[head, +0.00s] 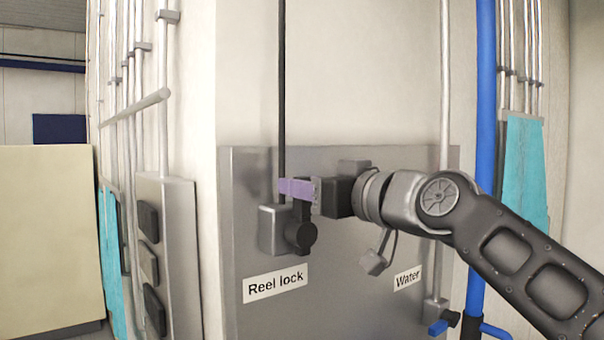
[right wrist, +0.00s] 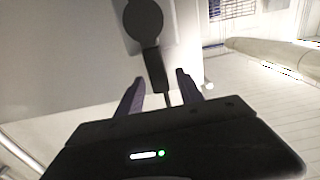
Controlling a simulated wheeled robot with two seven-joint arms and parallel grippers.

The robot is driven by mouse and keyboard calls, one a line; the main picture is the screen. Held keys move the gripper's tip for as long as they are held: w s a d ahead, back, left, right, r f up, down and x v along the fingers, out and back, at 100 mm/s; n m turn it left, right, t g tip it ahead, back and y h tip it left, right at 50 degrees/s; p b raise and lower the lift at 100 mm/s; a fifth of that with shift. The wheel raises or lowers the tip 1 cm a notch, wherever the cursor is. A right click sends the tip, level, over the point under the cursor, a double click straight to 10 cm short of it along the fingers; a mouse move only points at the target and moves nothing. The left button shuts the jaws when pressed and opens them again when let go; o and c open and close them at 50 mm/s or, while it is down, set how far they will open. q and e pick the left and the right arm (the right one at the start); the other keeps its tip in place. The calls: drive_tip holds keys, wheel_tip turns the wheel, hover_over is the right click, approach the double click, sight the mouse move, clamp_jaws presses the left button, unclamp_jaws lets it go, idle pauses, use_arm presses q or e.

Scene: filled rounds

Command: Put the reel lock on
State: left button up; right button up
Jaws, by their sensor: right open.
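The reel lock is a round black knob (head: 300,236) on a grey box (head: 272,229), above a white "Reel lock" label (head: 275,283). Its black lever stands upward from the knob, its upper part partly hidden by a purple finger in the head view. My right gripper (head: 297,189) reaches in from the right at the lever's upper part. In the right wrist view, the lever (right wrist: 157,72) extends between the two open purple fingers (right wrist: 159,92), with a visible gap on either side. My left gripper is not in view.
The grey panel (head: 340,310) also carries a "Water" label (head: 408,278) and a blue-handled valve (head: 439,327) low on the right. A thin dark pipe (head: 282,90) runs down to the lock box. A blue pipe (head: 486,110) stands right; a grey switch cabinet (head: 180,230) stands left.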

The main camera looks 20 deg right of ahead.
drive_tip(key=shift+w+a, duration=0.2)
drive_tip(key=shift+w, duration=0.4)
clamp_jaws()
idle(1.1)
